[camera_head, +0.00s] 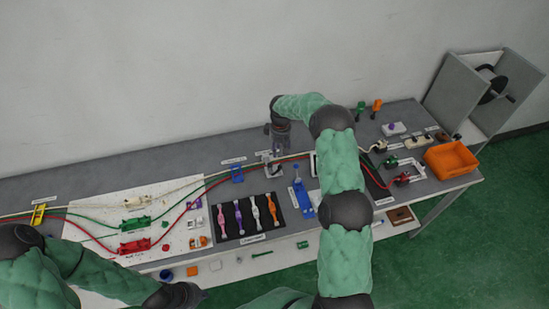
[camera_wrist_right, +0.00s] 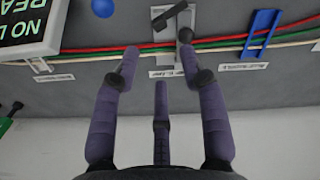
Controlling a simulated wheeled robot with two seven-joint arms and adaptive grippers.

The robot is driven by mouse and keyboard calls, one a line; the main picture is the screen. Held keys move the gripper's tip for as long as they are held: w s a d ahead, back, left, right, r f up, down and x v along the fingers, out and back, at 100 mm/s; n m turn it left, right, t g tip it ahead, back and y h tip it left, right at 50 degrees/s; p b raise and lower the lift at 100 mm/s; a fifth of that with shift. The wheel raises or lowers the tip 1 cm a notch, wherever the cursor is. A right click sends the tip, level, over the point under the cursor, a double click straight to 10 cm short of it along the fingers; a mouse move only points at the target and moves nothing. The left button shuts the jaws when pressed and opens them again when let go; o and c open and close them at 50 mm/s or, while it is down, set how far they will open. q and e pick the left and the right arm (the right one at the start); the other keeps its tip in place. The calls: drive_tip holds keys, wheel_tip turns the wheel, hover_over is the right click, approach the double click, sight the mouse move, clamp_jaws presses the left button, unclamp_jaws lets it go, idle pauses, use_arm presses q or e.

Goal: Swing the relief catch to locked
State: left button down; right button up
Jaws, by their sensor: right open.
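A grey fixture (camera_wrist_right: 172,42) with a dark lever bar (camera_wrist_right: 168,16) stands across the cables, with a small label I cannot read surely; I take it for the relief catch. In the head view the grey fixture (camera_head: 268,167) sits near the bench's back half, partly hidden by my arm. My right gripper (camera_wrist_right: 158,50) is open and points at the fixture, its fingers spread either side of the label. A dark round knob overlaps one fingertip, and contact cannot be told. It also shows in the head view (camera_head: 276,149). My left gripper (camera_head: 188,295) is low at the bench's front edge.
A blue cable clip (camera_wrist_right: 262,34) stands beside the fixture. Red and green cables (camera_wrist_right: 100,49) run along the bench. A black sign (camera_wrist_right: 28,25) and a blue ball-shaped part (camera_wrist_right: 103,8) are close by. An orange bin (camera_head: 450,160) stands at the right end.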

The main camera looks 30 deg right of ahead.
sight(280, 166)
wheel_tip(280, 166, down, 11)
drive_tip(key=shift+s+r, duration=0.15)
idle(0.4)
clamp_jaws()
